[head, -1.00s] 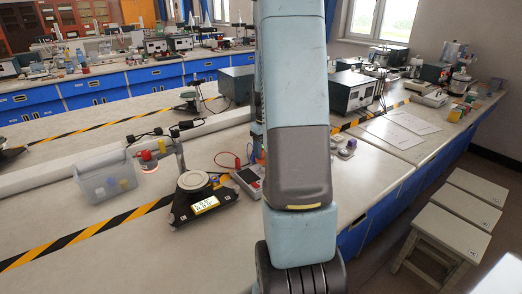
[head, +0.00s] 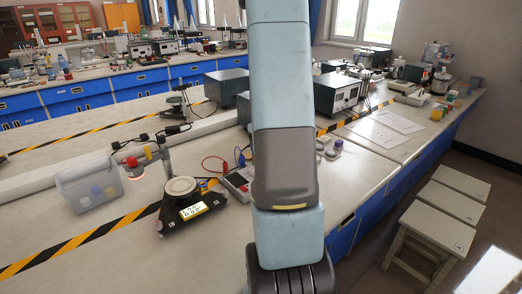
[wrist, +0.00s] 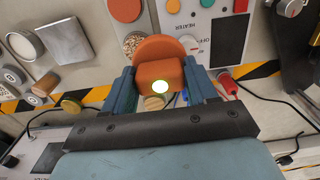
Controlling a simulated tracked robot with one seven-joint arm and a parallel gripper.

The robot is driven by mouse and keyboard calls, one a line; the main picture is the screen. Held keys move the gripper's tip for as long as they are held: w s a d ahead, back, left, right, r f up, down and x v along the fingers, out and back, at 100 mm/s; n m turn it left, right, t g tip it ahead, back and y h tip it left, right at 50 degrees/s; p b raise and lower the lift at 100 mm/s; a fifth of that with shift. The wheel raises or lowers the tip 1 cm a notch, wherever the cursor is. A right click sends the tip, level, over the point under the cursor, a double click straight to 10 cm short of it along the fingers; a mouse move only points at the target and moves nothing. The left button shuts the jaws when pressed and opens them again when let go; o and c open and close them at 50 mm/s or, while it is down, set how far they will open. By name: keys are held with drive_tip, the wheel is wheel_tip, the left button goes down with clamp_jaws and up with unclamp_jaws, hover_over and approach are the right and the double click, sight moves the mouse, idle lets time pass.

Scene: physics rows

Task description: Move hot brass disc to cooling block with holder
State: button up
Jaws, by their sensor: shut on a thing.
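In the wrist view my gripper (wrist: 160,82) is shut on an orange holder (wrist: 157,76) with a blocky body and a round orange part behind it. A bright pale spot glows on the body. In the wrist view a brass-coloured disc (wrist: 71,105) lies to the left of the gripper, apart from it. I cannot tell whether it is the hot disc. A square metal block (wrist: 64,40) lies at upper left; I cannot tell whether it is the cooling block. My arm hides part of the bench in the head view, and my gripper does not show there.
In the wrist view a heater panel (wrist: 200,25) is ahead and a red plug (wrist: 228,82) with a black cable is at right. In the head view a black scale (head: 185,215) and a clear bin (head: 88,190) stand left of my arm. Stools (head: 440,215) stand at right.

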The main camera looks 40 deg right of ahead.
drive_tip(key=shift+s+d, duration=0.25)
drive_tip(key=shift+d, duration=1.1)
drive_tip(key=shift+s+d, duration=0.25)
drive_tip(key=shift+d, duration=1.05)
drive_tip(key=shift+s+d, duration=0.15)
drive_tip(key=shift+d, duration=0.85)
drive_tip(key=shift+s+d, duration=0.2)
drive_tip(key=shift+d, duration=0.75)
drive_tip(key=shift+s+d, duration=0.15)
drive_tip(key=shift+d, duration=0.85)
drive_tip(key=s+d, duration=0.1)
drive_tip(key=d, duration=0.5)
drive_tip(key=shift+s+f, duration=0.1)
drive_tip(key=shift+f, duration=2.5)
drive_tip(key=shift+f, duration=0.55)
